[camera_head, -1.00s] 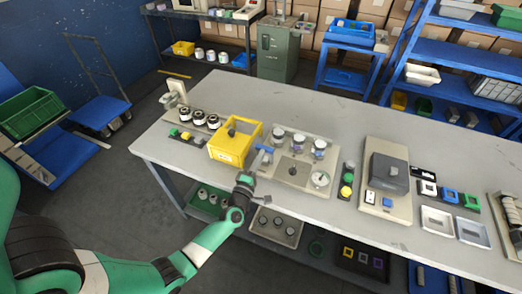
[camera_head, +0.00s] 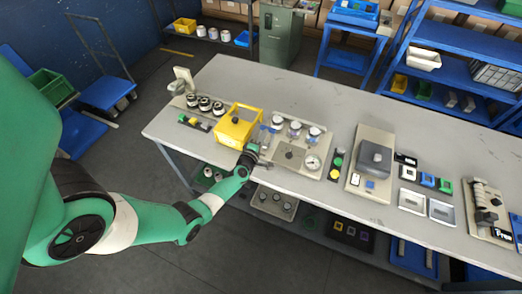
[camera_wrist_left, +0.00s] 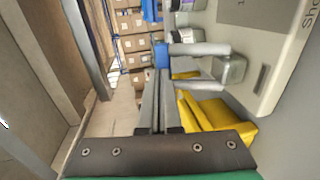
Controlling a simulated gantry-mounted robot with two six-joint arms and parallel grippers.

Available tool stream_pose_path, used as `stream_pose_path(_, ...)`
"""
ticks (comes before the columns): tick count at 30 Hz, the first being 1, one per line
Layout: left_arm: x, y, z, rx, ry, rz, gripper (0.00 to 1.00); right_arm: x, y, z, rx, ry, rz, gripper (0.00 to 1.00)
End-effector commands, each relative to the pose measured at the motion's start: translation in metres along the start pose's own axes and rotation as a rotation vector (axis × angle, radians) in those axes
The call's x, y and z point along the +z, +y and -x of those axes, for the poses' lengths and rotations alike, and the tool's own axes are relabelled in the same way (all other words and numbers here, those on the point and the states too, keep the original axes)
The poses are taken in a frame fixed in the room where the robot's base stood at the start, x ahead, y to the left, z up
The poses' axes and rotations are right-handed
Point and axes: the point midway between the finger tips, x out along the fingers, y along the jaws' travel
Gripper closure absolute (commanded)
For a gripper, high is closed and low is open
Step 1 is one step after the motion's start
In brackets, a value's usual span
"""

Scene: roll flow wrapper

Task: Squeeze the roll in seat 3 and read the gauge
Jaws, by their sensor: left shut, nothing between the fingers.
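A beige plate (camera_head: 268,158) near the table's front edge carries three pale rolls in a row: a left one (camera_head: 278,118), a middle one (camera_head: 296,127) and a right one (camera_head: 315,134). No seat numbers are legible. A round white gauge (camera_head: 312,162) sits at the plate's front right; its reading is too small to tell. My left gripper (camera_head: 263,139) is shut and empty, at the plate's left edge beside the yellow bin, apart from the rolls. Its fingers (camera_wrist_left: 158,75) run up the middle of the left wrist view. My right gripper is out of view.
The yellow bin (camera_head: 231,133) stands directly left of my left gripper and also shows in the left wrist view (camera_wrist_left: 215,120). Several dark-topped rolls (camera_head: 204,103) stand farther left. Coloured buttons (camera_head: 337,161) and a grey machine (camera_head: 375,158) are to the right. The table's back is clear.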

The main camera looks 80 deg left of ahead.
Motion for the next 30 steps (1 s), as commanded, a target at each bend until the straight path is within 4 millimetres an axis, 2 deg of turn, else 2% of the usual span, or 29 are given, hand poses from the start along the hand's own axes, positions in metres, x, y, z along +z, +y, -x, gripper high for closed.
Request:
stream_pose_path(13,-0.004,0.003,-0.011,0.001,0.007,0.002,1.00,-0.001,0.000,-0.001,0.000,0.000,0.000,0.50)
stream_pose_path(30,-0.004,0.004,-0.011,-0.001,0.006,0.002,1.00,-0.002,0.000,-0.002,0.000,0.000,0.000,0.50)
